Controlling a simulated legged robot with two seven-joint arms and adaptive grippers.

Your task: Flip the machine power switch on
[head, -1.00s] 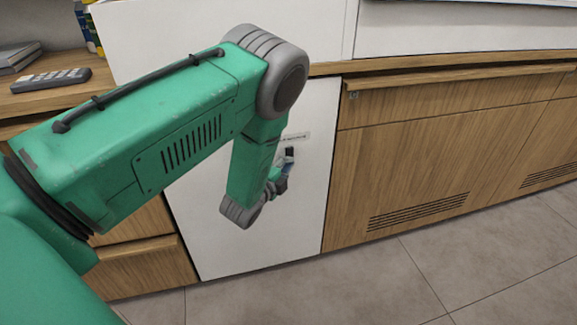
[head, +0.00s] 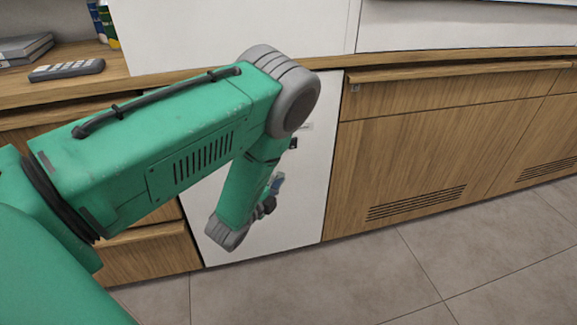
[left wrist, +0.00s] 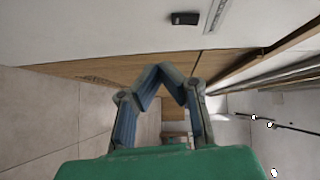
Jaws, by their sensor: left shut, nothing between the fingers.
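The power switch is a small black rocker (head: 293,143) on a white machine panel (head: 310,185), partly hidden behind my left arm in the head view. In the left wrist view the black switch (left wrist: 185,18) is at the top, beside a pale label strip (left wrist: 217,14). I cannot tell which way it is set. My left gripper (head: 276,182) is below the switch in the head view, in front of the white panel. In the left wrist view its fingers (left wrist: 164,70) meet at the tips, shut and empty, apart from the switch. My right gripper is not in view.
Wooden cabinets (head: 430,150) with vent slots stand right of the white panel, and drawers (head: 150,255) stand left. A counter top holds a grey keypad-like device (head: 67,70) and books (head: 25,48). The tiled floor (head: 400,280) in front is clear.

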